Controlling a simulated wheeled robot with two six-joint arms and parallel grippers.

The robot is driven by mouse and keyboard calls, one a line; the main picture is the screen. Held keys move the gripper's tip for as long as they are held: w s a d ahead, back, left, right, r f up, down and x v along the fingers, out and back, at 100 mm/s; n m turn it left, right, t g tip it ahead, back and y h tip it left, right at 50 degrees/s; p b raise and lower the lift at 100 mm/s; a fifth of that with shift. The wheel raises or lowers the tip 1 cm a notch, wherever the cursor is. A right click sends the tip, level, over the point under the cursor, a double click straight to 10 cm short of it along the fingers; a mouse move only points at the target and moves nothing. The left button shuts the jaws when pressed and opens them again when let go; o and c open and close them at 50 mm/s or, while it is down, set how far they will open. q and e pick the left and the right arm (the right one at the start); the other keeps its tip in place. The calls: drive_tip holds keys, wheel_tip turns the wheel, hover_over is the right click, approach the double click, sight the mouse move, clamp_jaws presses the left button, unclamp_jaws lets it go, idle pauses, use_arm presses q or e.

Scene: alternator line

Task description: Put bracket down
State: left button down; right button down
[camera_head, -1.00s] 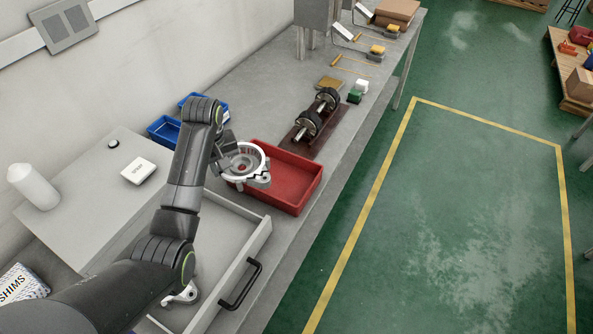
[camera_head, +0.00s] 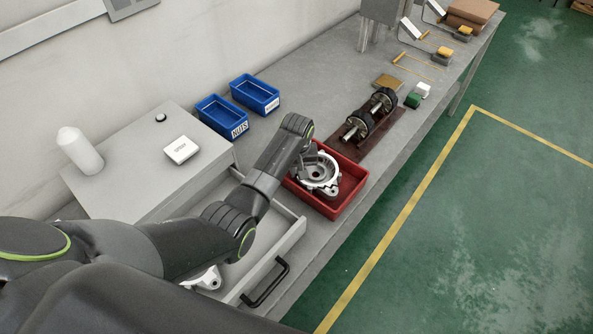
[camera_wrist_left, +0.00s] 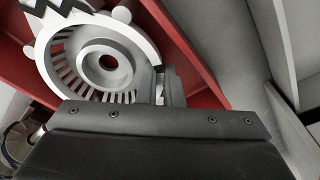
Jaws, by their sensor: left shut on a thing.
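The bracket (camera_head: 319,172) is a light-grey round alternator housing with a central hole and slots around it. In the head view it is at the red tray (camera_head: 351,203), inside its outline. My left gripper (camera_head: 304,163) is at the bracket's left side. In the left wrist view the gripper (camera_wrist_left: 160,86) is shut on the rim of the bracket (camera_wrist_left: 92,62), with red tray walls around it. I cannot tell whether the bracket touches the tray floor. My right gripper is not in view.
An open drawer (camera_head: 292,236) with a black handle holds a white part (camera_head: 205,279). Blue bins (camera_head: 222,117) stand behind. A shaft with black rotors (camera_head: 371,116) lies on a brown board beyond the tray. A white bottle (camera_head: 79,151) stands on the cabinet at left.

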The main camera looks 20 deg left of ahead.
use_arm(q)
drive_tip(key=shift+f, duration=0.45)
drive_tip(key=shift+f, duration=0.15)
drive_tip(key=c, duration=1.6)
unclamp_jaws()
drive_tip(key=shift+s, duration=0.1)
drive_tip(key=r, duration=0.4)
drive_tip(key=s+r+b, duration=0.1)
drive_tip(key=r, duration=0.7)
drive_tip(key=shift+s+d, duration=0.15)
drive_tip(key=shift+d, duration=0.15)
